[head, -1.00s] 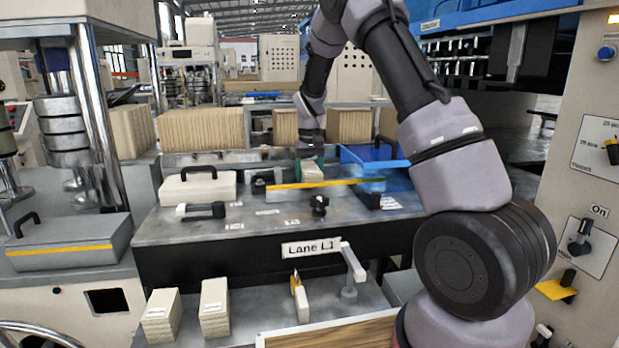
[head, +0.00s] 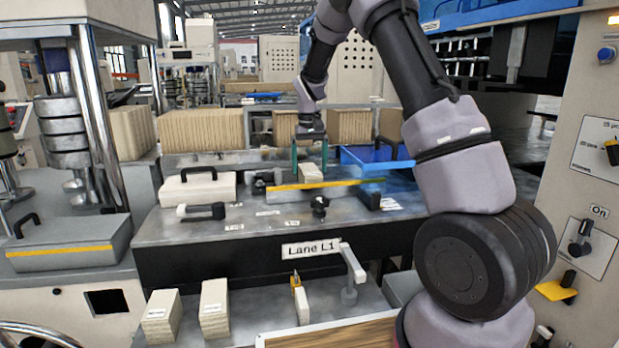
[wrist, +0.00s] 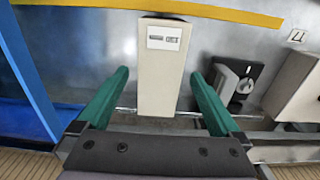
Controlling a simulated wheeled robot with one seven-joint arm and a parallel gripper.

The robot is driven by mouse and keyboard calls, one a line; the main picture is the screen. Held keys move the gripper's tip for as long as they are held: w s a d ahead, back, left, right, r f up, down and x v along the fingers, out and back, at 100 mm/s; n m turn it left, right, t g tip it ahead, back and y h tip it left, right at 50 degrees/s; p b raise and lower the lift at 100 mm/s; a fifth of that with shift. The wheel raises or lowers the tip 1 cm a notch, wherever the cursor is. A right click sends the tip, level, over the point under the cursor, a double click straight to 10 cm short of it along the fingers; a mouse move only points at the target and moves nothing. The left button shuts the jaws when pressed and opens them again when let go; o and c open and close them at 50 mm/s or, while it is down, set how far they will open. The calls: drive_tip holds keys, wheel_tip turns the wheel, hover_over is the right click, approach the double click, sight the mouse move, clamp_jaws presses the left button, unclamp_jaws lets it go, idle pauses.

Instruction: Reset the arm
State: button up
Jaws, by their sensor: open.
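My gripper (head: 310,155) is in the middle of the head view, above the grey bench, with its two green fingers pointing down. In the wrist view my gripper (wrist: 158,100) is open, its fingers spread wide. A pale labelled block (wrist: 162,75) lies between and beyond the fingers, apart from both. The same block (head: 311,173) shows in the head view on the bench, just below the fingertips. The gripper holds nothing.
A blue tray (head: 372,160) stands right of the gripper. A yellow strip (head: 300,186) runs along the bench in front. A pale box with a handle (head: 198,188) and a black-and-white clamp (head: 201,211) lie left. A small black knob (head: 319,206) stands nearer the front.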

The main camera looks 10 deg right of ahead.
wheel_tip(320, 180, up, 6)
drive_tip(key=shift+r, duration=0.1)
drive_tip(key=s+d+r+m+t+y, duration=0.2)
drive_tip(key=s+d+r+t, duration=0.15)
drive_tip(key=s+r, duration=1.05)
drive_tip(key=s+d+m+t, duration=0.2)
drive_tip(key=s+t, duration=0.1)
drive_tip(key=s, duration=1.6)
drive_tip(key=shift+d+t, duration=0.15)
drive_tip(key=shift+t, duration=0.2)
